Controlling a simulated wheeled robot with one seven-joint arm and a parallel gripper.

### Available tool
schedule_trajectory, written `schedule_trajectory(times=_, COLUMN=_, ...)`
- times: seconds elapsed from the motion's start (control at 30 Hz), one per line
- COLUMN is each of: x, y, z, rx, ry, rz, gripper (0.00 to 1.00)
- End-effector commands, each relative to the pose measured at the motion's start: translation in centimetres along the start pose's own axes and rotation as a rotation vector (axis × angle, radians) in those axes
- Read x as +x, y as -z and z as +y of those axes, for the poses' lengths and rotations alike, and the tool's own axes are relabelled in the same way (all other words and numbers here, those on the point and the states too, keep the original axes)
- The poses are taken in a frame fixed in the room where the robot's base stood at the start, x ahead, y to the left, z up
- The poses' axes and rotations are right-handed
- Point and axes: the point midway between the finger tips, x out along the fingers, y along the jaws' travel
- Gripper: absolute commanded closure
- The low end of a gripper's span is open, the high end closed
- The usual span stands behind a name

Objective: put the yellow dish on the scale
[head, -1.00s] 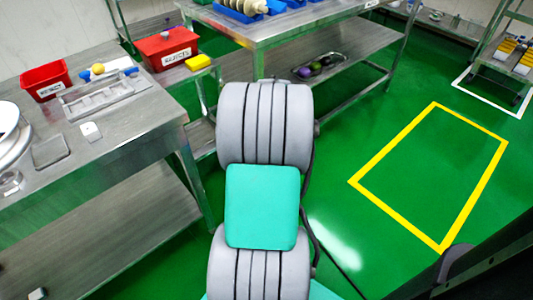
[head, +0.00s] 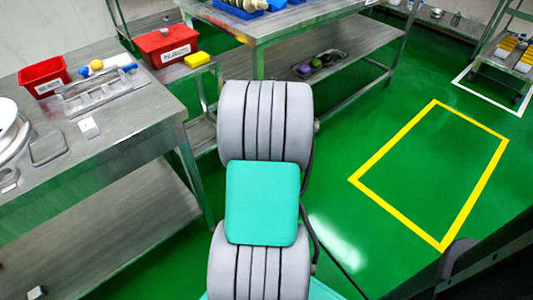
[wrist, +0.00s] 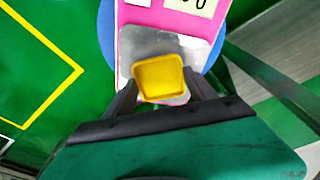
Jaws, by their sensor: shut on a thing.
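The yellow dish (wrist: 160,78) is a small square open cup in the wrist view. My gripper (wrist: 162,88) is shut on it, with one dark finger at each side. The scale (wrist: 140,14) is pink with a silver plate (wrist: 196,52) and a pale display panel at the top edge. The dish appears in front of the plate; I cannot tell whether it touches it. The head view shows neither my gripper, the dish nor the scale clearly; my arm fills its middle.
A blue round surface (wrist: 106,32) shows behind the scale. In the head view, a steel table (head: 110,140) stands left with red bins (head: 166,48) and a metal rack. Another table (head: 300,22) stands behind. Green floor with a yellow outline (head: 400,212) is open at right.

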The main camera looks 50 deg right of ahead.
Motion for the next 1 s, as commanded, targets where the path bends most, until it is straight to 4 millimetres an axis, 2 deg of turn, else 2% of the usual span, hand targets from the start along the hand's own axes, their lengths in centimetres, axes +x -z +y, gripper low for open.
schedule_trajectory(times=1.0, x=0.94, y=-0.15, z=0.00, rx=0.000, ry=0.000, rz=0.000, gripper=0.74)
